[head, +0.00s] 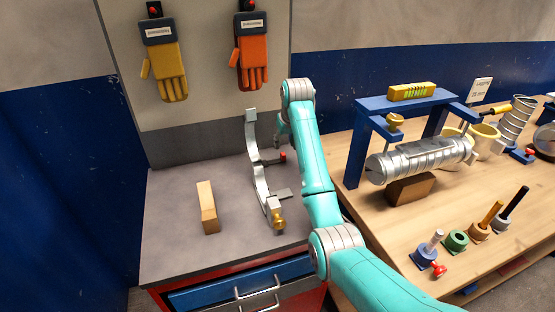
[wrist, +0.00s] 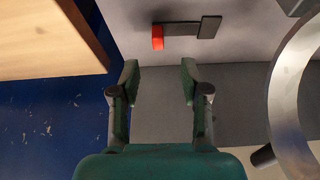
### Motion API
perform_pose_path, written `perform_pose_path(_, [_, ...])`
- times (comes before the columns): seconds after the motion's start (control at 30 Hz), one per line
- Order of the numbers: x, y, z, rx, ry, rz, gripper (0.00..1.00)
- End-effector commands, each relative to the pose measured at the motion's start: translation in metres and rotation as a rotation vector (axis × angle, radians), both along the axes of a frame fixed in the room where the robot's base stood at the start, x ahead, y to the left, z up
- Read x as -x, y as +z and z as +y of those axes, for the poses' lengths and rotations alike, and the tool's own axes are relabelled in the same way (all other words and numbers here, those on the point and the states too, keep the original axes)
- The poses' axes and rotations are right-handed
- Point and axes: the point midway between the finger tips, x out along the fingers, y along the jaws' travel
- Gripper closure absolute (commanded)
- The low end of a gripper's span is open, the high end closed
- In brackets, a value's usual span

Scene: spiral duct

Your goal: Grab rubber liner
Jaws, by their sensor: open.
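I cannot pick out a rubber liner for certain. A dark flat piece with a red end (wrist: 185,28) lies on the grey cabinet top in the wrist view, beyond my fingertips; the red end also shows in the head view (head: 283,156). A curved metal half-band (head: 259,180) stands on the cabinet beside it, and a large metal arc (wrist: 284,95) fills the right of the wrist view. My gripper (wrist: 160,78) is open with nothing between its fingers. In the head view it is mostly hidden behind my arm, near the cabinet's back.
A wooden block (head: 208,207) lies left on the cabinet (head: 168,240). Yellow (head: 169,72) and orange (head: 252,62) gloves hang behind. On the wooden bench (head: 395,228) at right, a blue frame (head: 356,150) stands over a spiral duct (head: 420,158), with several small posts in front.

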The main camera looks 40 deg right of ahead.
Motion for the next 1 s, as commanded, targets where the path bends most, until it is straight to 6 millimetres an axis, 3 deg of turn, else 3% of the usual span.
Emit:
perform_pose_path(0.27, [-0.007,-0.019,-0.003,0.0,0.0,0.0,0.54])
perform_pose_path(0.6, [-0.018,-0.06,-0.01,0.0,0.001,0.0,0.54])
perform_pose_path(0.9, [-0.02,-0.064,-0.011,0.002,0.0,-0.003,0.54])
perform_pose_path(0.93, [-0.02,-0.064,-0.011,0.002,0.0,-0.003,0.57])
perform_pose_path(1.0, [-0.02,-0.065,-0.011,0.002,0.0,-0.003,0.74])
